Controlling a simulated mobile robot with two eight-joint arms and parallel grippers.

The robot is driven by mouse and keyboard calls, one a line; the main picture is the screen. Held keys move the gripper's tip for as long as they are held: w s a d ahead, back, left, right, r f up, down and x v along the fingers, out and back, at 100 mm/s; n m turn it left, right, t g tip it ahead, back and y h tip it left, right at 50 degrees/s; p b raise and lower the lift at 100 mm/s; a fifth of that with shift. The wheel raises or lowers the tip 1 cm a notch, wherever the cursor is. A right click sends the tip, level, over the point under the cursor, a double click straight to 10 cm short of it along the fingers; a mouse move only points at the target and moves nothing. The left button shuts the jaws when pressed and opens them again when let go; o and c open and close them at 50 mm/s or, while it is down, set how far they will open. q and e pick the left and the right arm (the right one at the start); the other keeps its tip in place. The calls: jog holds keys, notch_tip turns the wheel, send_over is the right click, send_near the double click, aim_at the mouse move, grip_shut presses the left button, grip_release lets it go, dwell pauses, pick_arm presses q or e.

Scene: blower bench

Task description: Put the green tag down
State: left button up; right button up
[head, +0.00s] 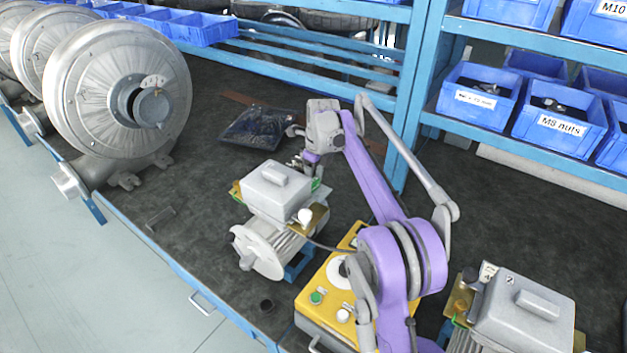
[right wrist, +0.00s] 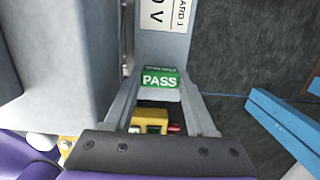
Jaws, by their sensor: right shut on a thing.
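The green tag (right wrist: 161,78), marked PASS, sits between the fingertips of my right gripper (right wrist: 160,88) in the right wrist view. The gripper is shut on it. In the head view my right gripper (head: 306,160) is at the far side of the middle motor's grey terminal box (head: 278,188), and a small green patch shows just below it. In the wrist view a white label plate (right wrist: 163,35) with black print lies just beyond the tag; I cannot tell whether they touch. My left gripper is not in view.
A yellow control box (head: 318,300) with buttons is in front of the middle motor. Another motor (head: 520,315) stands at the lower right. A dark bag (head: 258,128) lies behind on the dark bench. Large blowers (head: 120,90) stand left; blue bins (head: 560,130) fill the right shelf.

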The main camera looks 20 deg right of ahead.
jog(key=shift+f, duration=0.15)
jog(key=o, duration=1.1)
jog(key=shift+c, duration=0.2)
